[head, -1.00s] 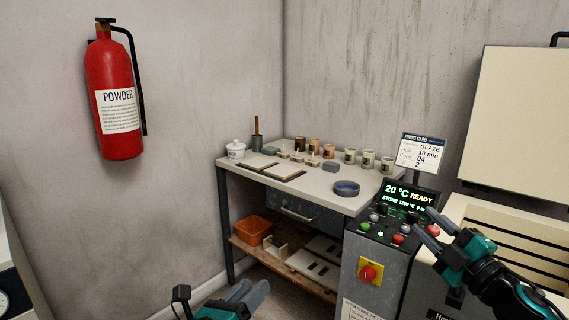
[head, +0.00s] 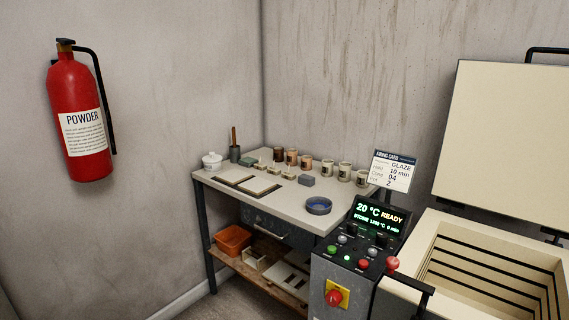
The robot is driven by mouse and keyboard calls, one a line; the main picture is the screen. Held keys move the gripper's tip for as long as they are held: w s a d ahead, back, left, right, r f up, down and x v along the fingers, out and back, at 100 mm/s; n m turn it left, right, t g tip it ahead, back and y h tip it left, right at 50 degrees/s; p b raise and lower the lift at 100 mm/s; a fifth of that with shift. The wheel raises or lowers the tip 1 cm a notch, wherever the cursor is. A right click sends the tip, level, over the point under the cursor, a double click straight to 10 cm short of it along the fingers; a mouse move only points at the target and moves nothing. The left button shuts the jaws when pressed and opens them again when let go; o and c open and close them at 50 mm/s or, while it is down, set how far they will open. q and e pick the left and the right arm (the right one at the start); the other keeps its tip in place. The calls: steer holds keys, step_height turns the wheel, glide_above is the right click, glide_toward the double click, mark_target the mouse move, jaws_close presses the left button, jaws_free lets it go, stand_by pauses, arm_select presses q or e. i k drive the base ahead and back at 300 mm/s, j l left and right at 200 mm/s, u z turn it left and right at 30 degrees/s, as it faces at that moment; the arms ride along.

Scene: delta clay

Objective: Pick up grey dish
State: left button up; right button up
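The grey dish is a shallow round blue-grey dish (head: 318,206) near the front right corner of the worktable (head: 285,215), beside the kiln's control box. It rests upright on the tabletop, and its inside looks empty. Neither of my grippers shows in the head view, so nothing is seen near the dish.
The control box (head: 352,262) stands close to the dish's right. The open kiln (head: 490,270) is at the right. An orange bin (head: 232,239) sits below.

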mark_target(318, 205)
steer(key=i+j, duration=0.65)
steer(key=i, duration=0.2)
